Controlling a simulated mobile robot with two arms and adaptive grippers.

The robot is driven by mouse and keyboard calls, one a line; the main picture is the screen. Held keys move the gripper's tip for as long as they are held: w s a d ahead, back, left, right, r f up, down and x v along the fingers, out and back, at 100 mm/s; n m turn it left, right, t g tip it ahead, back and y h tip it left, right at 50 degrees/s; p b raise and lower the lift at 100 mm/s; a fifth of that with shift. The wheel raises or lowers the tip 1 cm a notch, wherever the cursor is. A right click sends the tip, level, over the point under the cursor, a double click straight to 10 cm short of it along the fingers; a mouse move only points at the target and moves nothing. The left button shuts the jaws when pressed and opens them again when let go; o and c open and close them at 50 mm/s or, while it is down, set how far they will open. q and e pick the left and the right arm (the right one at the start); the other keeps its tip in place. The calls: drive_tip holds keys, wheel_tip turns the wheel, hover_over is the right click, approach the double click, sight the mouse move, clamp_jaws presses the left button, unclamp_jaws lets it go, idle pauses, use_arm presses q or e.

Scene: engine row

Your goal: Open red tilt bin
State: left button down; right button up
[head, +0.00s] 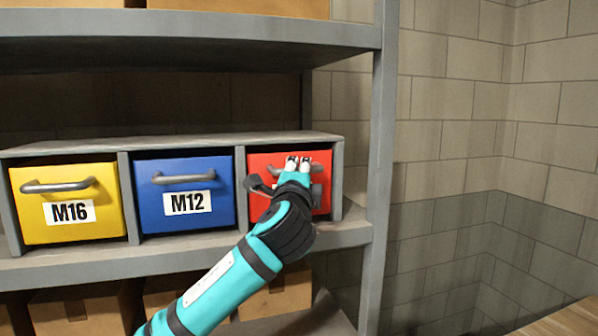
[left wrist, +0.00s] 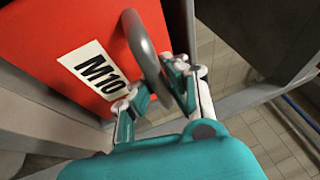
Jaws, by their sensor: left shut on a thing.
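The red tilt bin (head: 262,161) is the rightmost of the bins in the grey housing on the shelf. Its front looks upright and closed in the head view. In the left wrist view the red bin (left wrist: 60,30) shows its M10 label and its grey bar handle (left wrist: 146,48). My left gripper (head: 298,163) is in front of the red bin at handle height. In the left wrist view the left gripper (left wrist: 160,88) has its fingers on the handle, shut on it. My arm hides the bin's lower part and label in the head view. My right gripper is not in view.
A blue bin (head: 210,215) labelled M12 and a yellow bin (head: 70,228) labelled M16 sit to the left, both closed. A grey shelf post (head: 379,150) stands just right of the red bin. Cardboard boxes (head: 80,312) lie on the shelf below.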

use_arm(q)
drive_tip(key=shift+s+d+f+b, duration=0.1)
drive_tip(key=shift+f+b, duration=0.3)
drive_tip(key=shift+b, duration=0.1)
drive_tip(key=s+d+f+m+t+h+b, duration=0.2)
drive_tip(key=s+f+m+t+h+b, duration=0.1)
drive_tip(key=b, duration=1.5)
drive_tip(key=shift+s+f+m+t, duration=0.7)
drive_tip(key=shift+s+f+t, duration=0.45)
drive_tip(key=shift+s, duration=0.4)
drive_tip(key=shift+r, duration=0.1)
drive_tip(key=c, duration=1.3)
unclamp_jaws()
drive_tip(key=shift+h, duration=0.3)
drive_tip(key=shift+s, duration=0.1)
drive_tip(key=v, duration=1.2)
